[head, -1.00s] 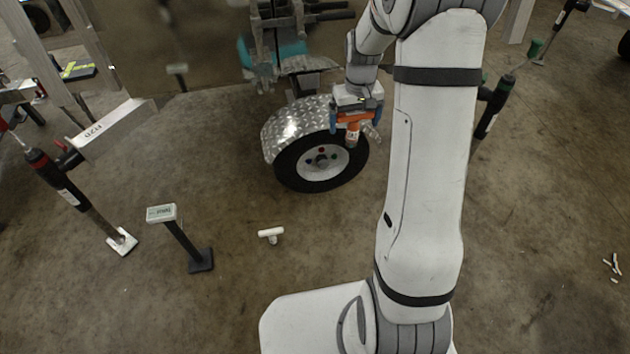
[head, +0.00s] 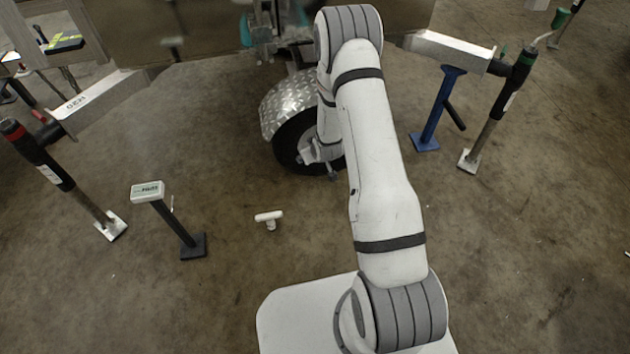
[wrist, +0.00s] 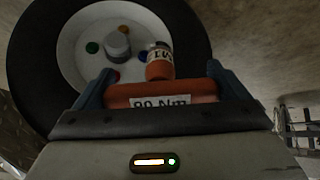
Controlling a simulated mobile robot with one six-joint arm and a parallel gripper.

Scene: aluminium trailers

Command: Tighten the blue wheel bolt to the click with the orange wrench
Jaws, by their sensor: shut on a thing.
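The wheel (wrist: 75,75) fills the upper left of the wrist view, with a white rim around a grey hub (wrist: 116,45). Green (wrist: 92,47), yellow (wrist: 124,29) and red (wrist: 112,77) bolts sit around the hub. The blue bolt (wrist: 143,57) shows only as a sliver beside the wrench head. My gripper (wrist: 160,75) is shut on the orange wrench (wrist: 160,90), labelled "90 Nm", whose cylindrical head overlaps the rim. I cannot tell whether the wrench touches the blue bolt. In the head view my arm hides the wrench and much of the wheel (head: 287,150).
A diamond-plate fender (head: 283,104) curves over the wheel. Jack legs stand left (head: 55,172) and right (head: 497,110), and a blue stand (head: 437,105) is at right.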

